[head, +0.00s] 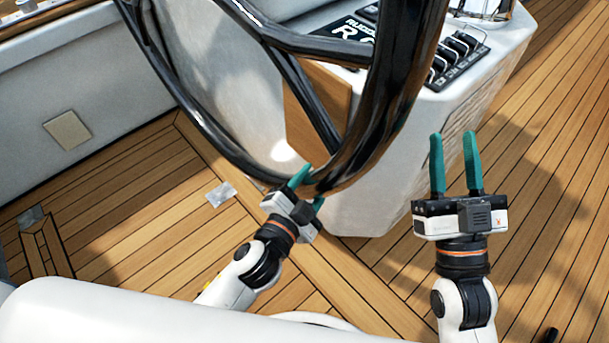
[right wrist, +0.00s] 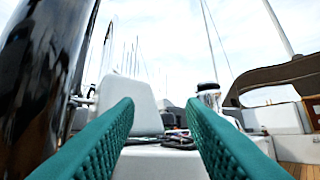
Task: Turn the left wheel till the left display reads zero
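The large glossy black wheel (head: 385,95) fills the upper middle of the head view. Its dark rim also shows at the left of the right wrist view (right wrist: 45,80). A dark display (head: 345,30) with "RUDD" and a large "R" sits on the console behind it; the wheel covers the rest of its reading. My left gripper (head: 312,185) is at the rim's lowest part, its green fingers spread apart. The rim hides part of them, and I cannot tell whether they touch it. My right gripper (head: 454,137) is open and empty, right of the wheel; its fingers frame the right wrist view (right wrist: 160,115).
The white console (head: 375,185) stands behind the wheel, with a row of black switches (head: 455,55) on top. A white bench wall (head: 60,75) runs along the left. Bare teak floor (head: 555,150) lies to the right.

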